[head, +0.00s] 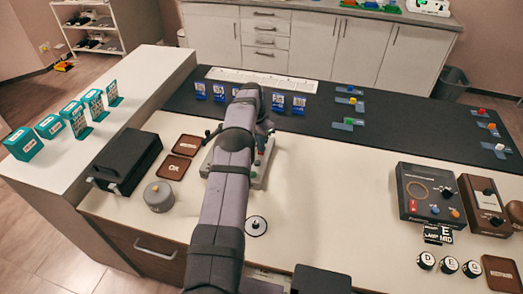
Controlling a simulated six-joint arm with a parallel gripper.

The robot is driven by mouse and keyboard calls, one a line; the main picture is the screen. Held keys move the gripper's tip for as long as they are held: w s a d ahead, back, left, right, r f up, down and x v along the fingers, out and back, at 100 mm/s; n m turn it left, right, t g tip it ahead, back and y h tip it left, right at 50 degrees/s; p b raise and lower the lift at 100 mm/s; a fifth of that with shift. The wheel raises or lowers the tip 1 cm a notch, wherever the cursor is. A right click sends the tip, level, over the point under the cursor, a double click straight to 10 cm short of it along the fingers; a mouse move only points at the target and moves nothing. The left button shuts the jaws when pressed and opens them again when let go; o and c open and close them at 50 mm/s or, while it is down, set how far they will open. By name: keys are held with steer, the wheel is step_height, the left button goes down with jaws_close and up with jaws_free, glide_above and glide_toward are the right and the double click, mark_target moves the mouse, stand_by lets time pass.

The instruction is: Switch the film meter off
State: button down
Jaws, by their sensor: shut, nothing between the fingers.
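A dark box (430,195) stands on the right of the white counter, with a round window, a small red part at its lower left, a dark knob and an orange knob. Its label is too small to read, so I cannot tell for sure that it is the film meter. A pale grey device (257,178) with small coloured parts stands mid-counter, largely hidden behind my arm. My gripper (266,127) is shut and empty above or beside this pale device, well left of the dark box. My arm covers most of it, and I cannot tell whether it touches anything.
A brown box (483,205) stands right of the dark box. Round lettered pieces (449,265) lie in front. A black case (126,160), a grey round weight (159,196) and brown plaques (173,167) are at left. Blue cards (278,102) stand behind. Counter between my arm and the dark box is clear.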

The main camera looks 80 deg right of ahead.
steer(key=shift+f, duration=0.45)
steer(key=shift+r, duration=0.15)
step_height(320, 180, up, 7)
steer(key=p, duration=0.3)
steer(key=shift+p, duration=0.3)
stand_by(0.5)
stand_by(0.3)
